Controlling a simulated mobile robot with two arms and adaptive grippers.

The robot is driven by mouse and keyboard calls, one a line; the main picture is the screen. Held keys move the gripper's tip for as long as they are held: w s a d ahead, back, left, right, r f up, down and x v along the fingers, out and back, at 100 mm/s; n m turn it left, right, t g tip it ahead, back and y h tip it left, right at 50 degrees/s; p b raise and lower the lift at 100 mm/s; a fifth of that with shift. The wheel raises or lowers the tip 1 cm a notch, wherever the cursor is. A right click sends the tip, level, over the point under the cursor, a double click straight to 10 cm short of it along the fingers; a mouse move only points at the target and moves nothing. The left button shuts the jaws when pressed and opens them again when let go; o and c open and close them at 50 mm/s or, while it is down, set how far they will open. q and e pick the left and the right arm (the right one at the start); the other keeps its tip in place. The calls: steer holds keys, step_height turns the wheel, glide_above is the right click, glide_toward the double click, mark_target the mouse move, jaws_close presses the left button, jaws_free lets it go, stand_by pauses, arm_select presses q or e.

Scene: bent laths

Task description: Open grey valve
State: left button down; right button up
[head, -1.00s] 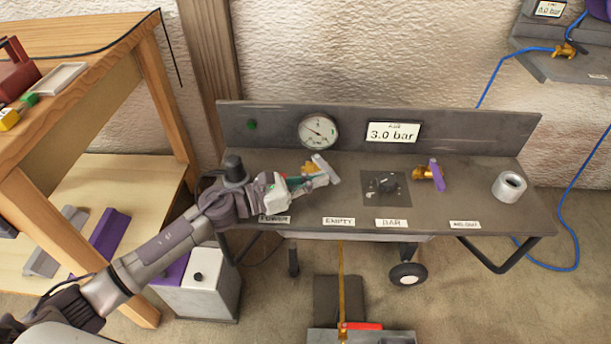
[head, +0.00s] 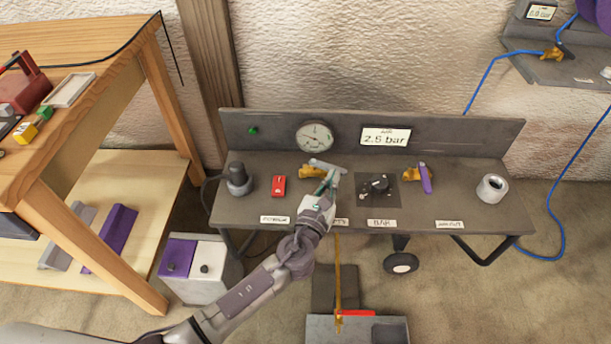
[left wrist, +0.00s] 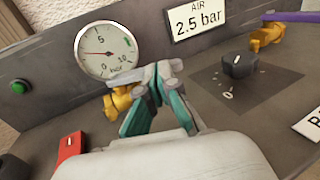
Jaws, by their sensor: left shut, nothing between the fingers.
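The grey valve (head: 328,166) has a brass body and a light grey lever, left of centre on the grey bench. In the head view its lever lies nearly sideways, right end slightly nearer me. My left gripper (head: 330,180) is shut and empty, with its teal fingers at the lever's near side; I cannot tell whether they touch. In the left wrist view the brass body (left wrist: 117,101) shows left of my fingers, which partly hide the lever. The round gauge (head: 315,136) stands behind the valve. The air display (head: 386,137) reads about 2.5 bar. My right gripper is out of view.
A red switch (head: 279,186) and a dark capped post (head: 238,180) stand left of the valve. A black knob (head: 377,184), a purple-handled brass valve (head: 425,178) and a grey ring (head: 492,188) stand right. A wooden table (head: 110,75) is at left.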

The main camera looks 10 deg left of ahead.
arm_select(q)
steer(key=n+y, duration=0.1)
steer(key=y, duration=0.1)
steer(key=w+d+n+y, duration=0.1)
steer(key=y, duration=0.1)
steer(key=shift+w+n+t, duration=0.2)
steer(key=shift+n+t, duration=0.1)
steer(key=shift+n, duration=0.1)
steer(key=shift+w+d, duration=0.1)
steer(key=shift+w, duration=0.3)
